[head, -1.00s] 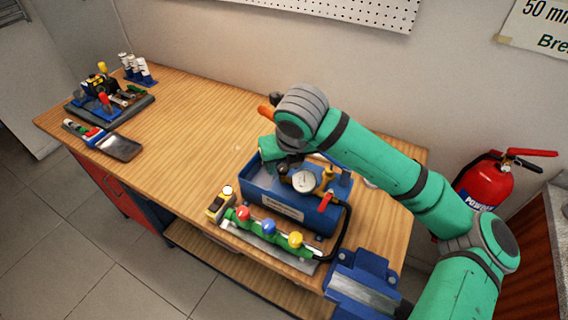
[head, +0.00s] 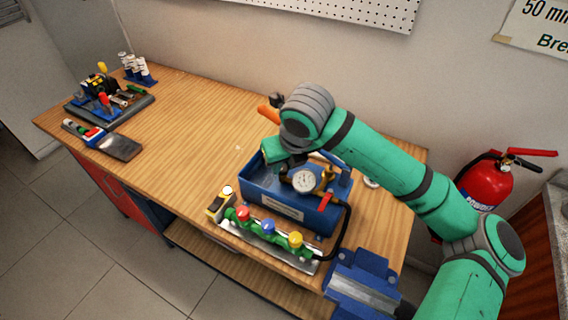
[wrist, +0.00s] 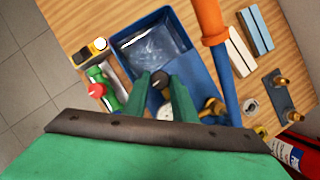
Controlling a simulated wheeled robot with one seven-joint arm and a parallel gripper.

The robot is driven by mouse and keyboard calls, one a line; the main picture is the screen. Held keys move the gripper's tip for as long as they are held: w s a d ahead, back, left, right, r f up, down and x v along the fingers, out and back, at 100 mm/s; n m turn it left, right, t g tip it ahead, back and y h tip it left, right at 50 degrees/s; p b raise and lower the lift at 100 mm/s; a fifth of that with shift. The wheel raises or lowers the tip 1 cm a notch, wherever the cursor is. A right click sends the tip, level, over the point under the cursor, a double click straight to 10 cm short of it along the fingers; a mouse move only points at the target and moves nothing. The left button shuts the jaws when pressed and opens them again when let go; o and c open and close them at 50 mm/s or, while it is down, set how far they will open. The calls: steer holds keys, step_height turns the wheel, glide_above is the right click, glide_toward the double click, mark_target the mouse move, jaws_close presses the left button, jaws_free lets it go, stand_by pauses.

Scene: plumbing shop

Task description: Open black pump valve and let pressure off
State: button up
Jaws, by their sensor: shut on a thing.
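The blue test pump (head: 285,205) stands on the wooden bench, with an open tank holding water, a round gauge (head: 303,181) and a red lever (head: 325,201). The black pump valve (wrist: 160,79) is a small round knob with a light mark, seen in the wrist view beside the tank. My gripper (wrist: 163,88) points down over the pump, its two green fingers on either side of the black knob and closed on it. In the head view my wrist hides the knob and fingertips. The pump's orange handle (wrist: 209,22) on a blue bar passes close to the right of my fingers.
A manifold with red, blue and yellow knobs (head: 268,228) stands in front of the pump. A yellow-black device (head: 219,205) is beside it, and a blue vise (head: 358,284) sits at the bench's right corner. The bench's left middle (head: 185,130) is clear.

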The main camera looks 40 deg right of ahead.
steer(key=n, duration=0.2)
steer(key=n+y, duration=0.1)
steer(key=n, duration=0.1)
steer(key=shift+d+y, duration=0.3)
steer(key=n+y, duration=0.1)
steer(key=n, duration=0.1)
steer(key=shift+d+n, duration=0.1)
steer(key=shift+n, duration=0.3)
steer(key=n+y, duration=0.1)
steer(key=n, duration=0.2)
steer(key=shift+w+d+n+g, duration=0.1)
steer(key=shift+n+g, duration=0.2)
steer(key=shift+w+n+g+y, duration=0.1)
steer(key=shift+n+g+y, duration=0.5)
steer(key=shift+n, duration=1.4)
steer(key=o, duration=1)
